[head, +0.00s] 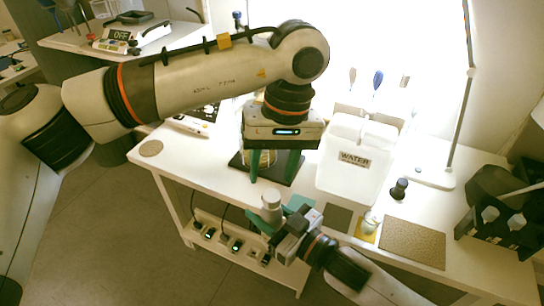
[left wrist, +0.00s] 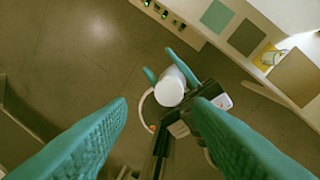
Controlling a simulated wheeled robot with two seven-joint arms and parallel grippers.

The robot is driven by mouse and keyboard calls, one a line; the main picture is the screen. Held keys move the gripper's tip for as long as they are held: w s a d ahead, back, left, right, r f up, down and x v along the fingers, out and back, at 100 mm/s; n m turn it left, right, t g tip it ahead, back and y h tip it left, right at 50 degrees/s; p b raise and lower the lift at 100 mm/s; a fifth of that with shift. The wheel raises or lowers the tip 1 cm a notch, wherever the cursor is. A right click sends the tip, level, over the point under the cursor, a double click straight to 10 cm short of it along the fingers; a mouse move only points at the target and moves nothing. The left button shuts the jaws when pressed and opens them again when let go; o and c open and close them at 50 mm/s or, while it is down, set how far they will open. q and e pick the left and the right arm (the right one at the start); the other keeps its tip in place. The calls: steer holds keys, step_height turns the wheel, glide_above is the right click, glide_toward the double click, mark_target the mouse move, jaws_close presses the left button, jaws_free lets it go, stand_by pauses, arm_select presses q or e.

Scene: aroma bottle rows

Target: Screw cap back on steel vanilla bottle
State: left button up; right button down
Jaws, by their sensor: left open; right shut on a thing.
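A pale grey cylinder (head: 271,203), which looks like the steel bottle, is held upright in my right gripper (head: 284,208) in front of the table's front edge. The left wrist view shows its round, whitish top (left wrist: 169,91) from above; I cannot tell whether a cap is on it. No label is readable. My right gripper is shut on it from the side. My left gripper (head: 273,178) is open and empty, fingers pointing down, above and apart from the bottle. In the left wrist view its green fingers (left wrist: 160,112) flank the bottle's top from higher up.
A glass jar (head: 262,159) stands on a black mat behind my left gripper. Floor is clear below.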

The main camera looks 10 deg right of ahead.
mark_target(272, 195)
arm_select(q)
steer(key=n, duration=0.7)
steer(key=shift+r+h, duration=0.25)
steer(key=shift+h, duration=0.05)
steer(key=n, duration=0.7)
steer(key=shift+a+r, duration=0.1)
steer(key=shift+r, duration=0.15)
steer(key=n, duration=0.7)
steer(key=shift+r+h, duration=0.25)
steer(key=shift+h, duration=0.15)
steer(key=n, duration=0.4)
steer(key=shift+s+r, duration=0.1)
steer(key=shift+r, duration=0.05)
steer(key=n, duration=0.4)
steer(key=shift+r+h, duration=0.15)
steer(key=shift+h, duration=0.15)
steer(key=shift+f, duration=4.05)
